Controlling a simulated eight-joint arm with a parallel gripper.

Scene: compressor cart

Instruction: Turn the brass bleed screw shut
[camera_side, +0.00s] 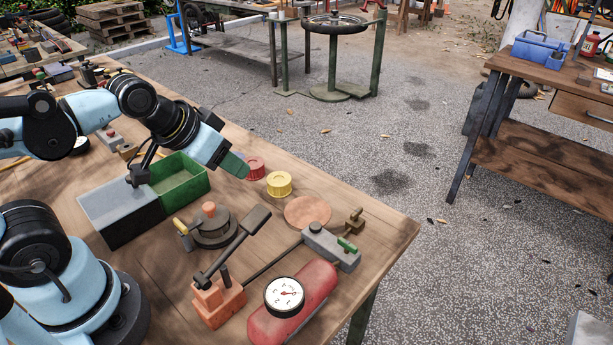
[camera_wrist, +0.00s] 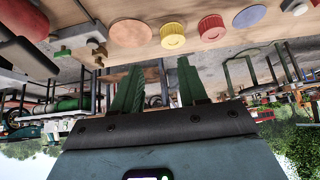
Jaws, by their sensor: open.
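A small upright brass fitting with a knob on top (camera_side: 354,221), which looks like the bleed screw, stands at the right of the wooden table beside a grey block with a green lever (camera_side: 332,246). In the upside-down wrist view the brass fitting (camera_wrist: 96,47) is small, at the upper left. Whether the screw is turned in or out is too small to tell. A red tank with a round white gauge (camera_side: 308,297) lies near it. My gripper (camera_side: 236,164) is in the air near the green bin, well apart from the fitting. Its green fingers (camera_wrist: 159,88) are apart and empty.
Red (camera_side: 256,168) and yellow (camera_side: 279,184) knobs and a copper disc (camera_side: 308,211) lie along the far edge. A long dark lever on an orange base (camera_side: 218,302) rises before the grey block.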

